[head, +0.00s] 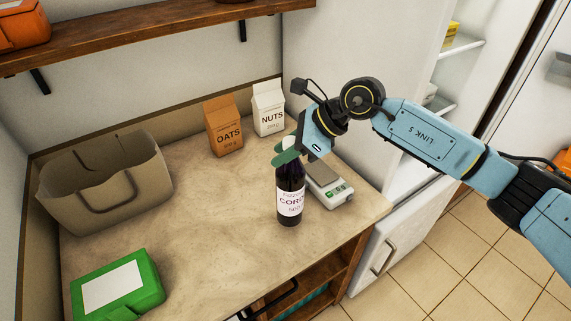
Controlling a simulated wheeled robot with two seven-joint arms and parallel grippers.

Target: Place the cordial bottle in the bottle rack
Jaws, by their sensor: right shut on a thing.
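The cordial bottle (290,200) is dark with a white label and is upright over the right part of the counter. My right gripper (287,157), with green fingers, comes from above right and is shut on the bottle near its top. The fingers hide part of the bottle's neck. I cannot tell whether the base touches the counter. I cannot clearly make out a bottle rack; a black bar-like thing (277,298) shows at the front edge, partly cut off. My left gripper is out of view.
A kitchen scale (331,188) stands close behind and right of the bottle. OATS (223,127) and NUTS (268,110) cartons stand at the back. A grey bag (105,183) and green box (117,288) are at left. The counter's middle is clear; open shelving (345,262) lies below.

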